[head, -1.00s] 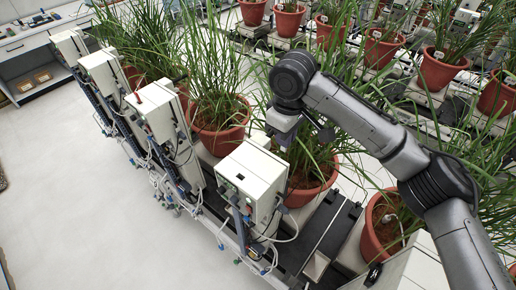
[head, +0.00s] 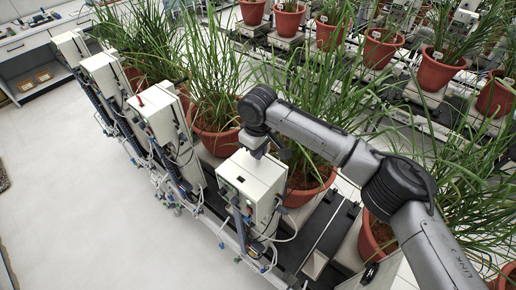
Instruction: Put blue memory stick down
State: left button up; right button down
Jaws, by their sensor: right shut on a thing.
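My right gripper (head: 266,152) is at the top of the nearest cream control box (head: 250,175), at its far edge. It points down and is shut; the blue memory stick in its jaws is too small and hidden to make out. I cannot tell whether the gripper or the stick touches the box top. My left gripper is not in view.
Potted grass plants stand close behind the box, one in a terracotta pot (head: 307,190) just to its right. More control boxes (head: 158,112) line up to the left, with cables hanging. The floor (head: 75,200) at left is clear. A white bench (head: 40,35) stands at the back left.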

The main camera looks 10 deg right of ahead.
jog(key=shift+f, duration=0.1)
jog(key=c, duration=1.7)
grip_release()
jog(key=shift+f, duration=0.15)
jog(key=o, duration=0.5)
jog(key=shift+c, duration=0.2)
